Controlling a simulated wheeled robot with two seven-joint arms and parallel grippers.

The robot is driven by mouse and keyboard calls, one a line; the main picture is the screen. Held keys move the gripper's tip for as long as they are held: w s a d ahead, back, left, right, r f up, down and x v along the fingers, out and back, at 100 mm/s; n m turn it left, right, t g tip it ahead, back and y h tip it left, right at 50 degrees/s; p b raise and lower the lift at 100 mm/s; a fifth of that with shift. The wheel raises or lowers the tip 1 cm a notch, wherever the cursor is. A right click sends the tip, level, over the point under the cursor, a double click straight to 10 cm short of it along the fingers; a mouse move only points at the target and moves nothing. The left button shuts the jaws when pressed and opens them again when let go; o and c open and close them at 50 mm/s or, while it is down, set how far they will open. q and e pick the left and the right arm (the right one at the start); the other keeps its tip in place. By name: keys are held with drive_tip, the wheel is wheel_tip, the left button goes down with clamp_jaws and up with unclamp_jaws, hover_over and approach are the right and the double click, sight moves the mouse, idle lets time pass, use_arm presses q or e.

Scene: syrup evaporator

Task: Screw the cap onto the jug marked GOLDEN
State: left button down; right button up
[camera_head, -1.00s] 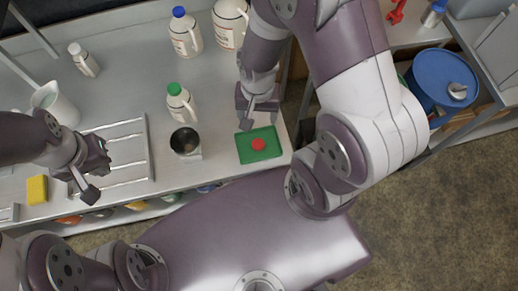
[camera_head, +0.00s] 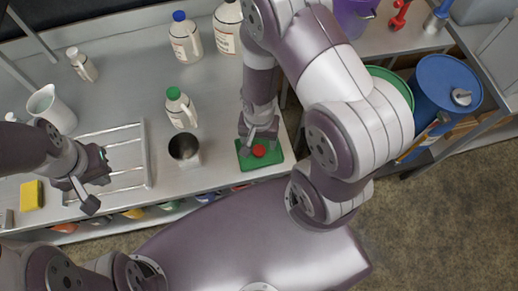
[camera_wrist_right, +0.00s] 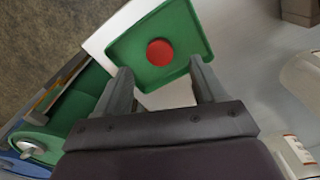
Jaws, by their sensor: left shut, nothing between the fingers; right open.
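A red cap (camera_head: 258,151) lies on a small green tray (camera_head: 247,164) at the front right of the steel counter. My right gripper (camera_head: 259,146) is open over the tray, its fingers on either side of the cap. In the right wrist view the cap (camera_wrist_right: 160,51) shows just beyond the two open fingertips (camera_wrist_right: 158,72), not held. My left gripper (camera_head: 98,190) is shut and empty over the wire rack. A labelled jug (camera_head: 227,28) stands at the back, its top cut off by the frame. I cannot read which jug says GOLDEN.
A blue-capped jug (camera_head: 185,38), a green-capped jug (camera_head: 180,108) and a small white-capped bottle (camera_head: 82,65) stand on the counter. A dark-mouthed cup (camera_head: 185,150) is left of the tray. A white pitcher (camera_head: 52,108) and yellow sponge (camera_head: 31,195) are at left.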

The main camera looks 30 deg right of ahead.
sight(259, 151)
wheel_tip(259, 151, down, 5)
drive_tip(key=shift+s+a+f+b, duration=0.1)
drive_tip(key=shift+b, duration=0.35)
drive_tip(key=c, duration=1.1)
